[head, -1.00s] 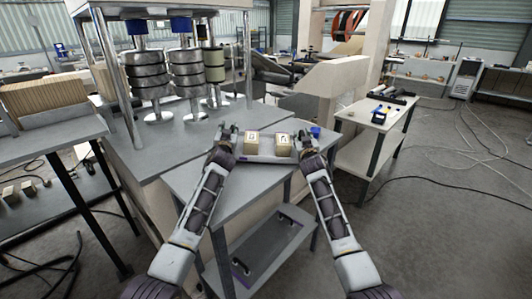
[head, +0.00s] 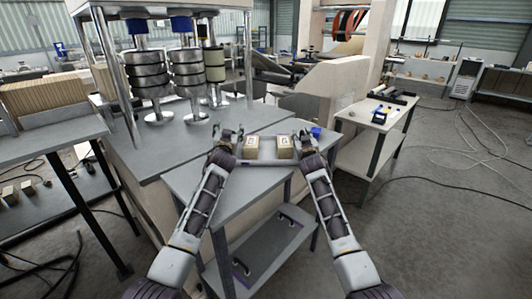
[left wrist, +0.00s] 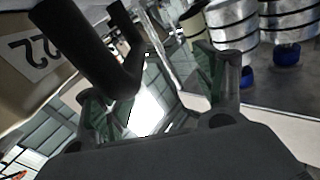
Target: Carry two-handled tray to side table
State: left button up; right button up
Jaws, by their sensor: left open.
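The two-handled tray (head: 268,162) is grey and rests on the grey worktable (head: 205,182) in the head view. Two tan boxes (head: 252,148) (head: 284,148) stand on it side by side. My left gripper (head: 227,132) is open at the tray's left end. In the left wrist view its spread fingers (left wrist: 160,100) show near a dark handle bar (left wrist: 95,45); I cannot tell whether the bar lies between them. A box marked 22 (left wrist: 30,55) shows beside the bar. My right gripper (head: 303,138) is at the tray's right end; its jaws are too small to read.
A pale side table (head: 375,113) with small items stands to the right, past a gap. A press with metal rolls (head: 187,75) stands behind left. Cables (head: 455,140) lie on the open floor at right.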

pick_arm(q)
jog(key=shift+s+d+f, duration=0.1)
jog(key=shift+s+f, duration=0.3)
jog(key=shift+s, duration=0.35)
jog(key=shift+s+d+f, duration=0.1)
jog(key=shift+s+f, duration=0.35)
jog(key=shift+s, duration=0.35)
jog(key=shift+s+d+f, duration=0.1)
jog(key=shift+s+f, duration=0.3)
jog(key=shift+s, duration=0.35)
pick_arm(e)
jog(key=shift+w+a+f, duration=0.1)
jog(key=shift+f, duration=0.1)
pick_arm(q)
jog(key=shift+s+d+r, duration=0.1)
jog(key=shift+s+r, duration=0.2)
jog(key=shift+s, duration=0.4)
jog(key=shift+s+d+r, duration=0.1)
jog(key=shift+s+r, duration=0.2)
jog(key=shift+s, duration=0.4)
pick_arm(e)
jog(key=shift+w+d, duration=0.1)
jog(key=shift+d, duration=0.1)
pick_arm(q)
jog(key=shift+a+r, duration=0.1)
pick_arm(e)
jog(key=shift+f, duration=0.1)
pick_arm(q)
jog(key=shift+a+r, duration=0.1)
jog(key=shift+r, duration=0.1)
